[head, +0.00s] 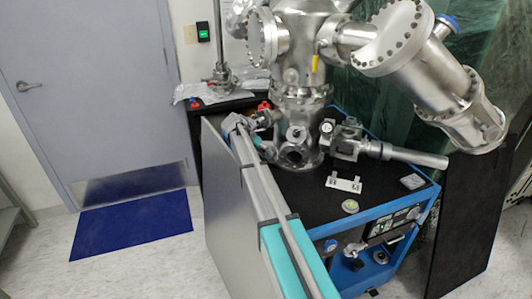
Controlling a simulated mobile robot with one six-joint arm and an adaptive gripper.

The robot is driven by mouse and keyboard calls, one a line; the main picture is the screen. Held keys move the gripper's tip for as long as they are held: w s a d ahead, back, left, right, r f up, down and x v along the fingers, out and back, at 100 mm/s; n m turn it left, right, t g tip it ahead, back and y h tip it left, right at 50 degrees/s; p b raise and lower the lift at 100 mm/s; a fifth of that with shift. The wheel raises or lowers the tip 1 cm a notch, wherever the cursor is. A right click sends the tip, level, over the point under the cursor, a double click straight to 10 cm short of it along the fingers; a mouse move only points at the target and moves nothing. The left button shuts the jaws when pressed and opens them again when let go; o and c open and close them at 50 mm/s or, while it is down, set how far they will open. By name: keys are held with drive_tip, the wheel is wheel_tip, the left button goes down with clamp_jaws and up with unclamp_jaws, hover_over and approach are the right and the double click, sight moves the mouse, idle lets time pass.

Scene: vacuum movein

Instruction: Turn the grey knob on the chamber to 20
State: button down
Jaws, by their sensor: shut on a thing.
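The steel vacuum chamber (302,75) stands on a black-topped blue cart at the centre right. My arm reaches up from the bottom, and my gripper (268,151) is at the chamber's lower left side, by a round flanged port (295,150). The gripper is small in the view and partly hidden by my own wrist. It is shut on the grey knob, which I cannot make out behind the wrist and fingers. The knob's scale and pointer cannot be read from here.
A valve with a long steel tube (415,157) sticks out right of the chamber. A white bracket (343,183) and a round green-white disc (350,206) lie on the cart top (385,190). A blue mat (132,222) lies before the door (85,90); the floor there is clear.

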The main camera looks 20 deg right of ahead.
drive_tip(key=shift+s+r+m+t+y+p, duration=0.15)
drive_tip(key=shift+s+m+t+y+p, duration=0.1)
drive_tip(key=shift+m+t+y+p, duration=0.4)
drive_tip(key=shift+w+m+t, duration=0.15)
drive_tip(key=shift+m+t, duration=0.2)
drive_tip(key=shift+m, duration=0.2)
drive_tip(key=shift+c, duration=1.3)
unclamp_jaws()
drive_tip(key=shift+w+f+n, duration=0.1)
drive_tip(key=shift+f+n, duration=0.1)
drive_tip(key=shift+n, duration=0.1)
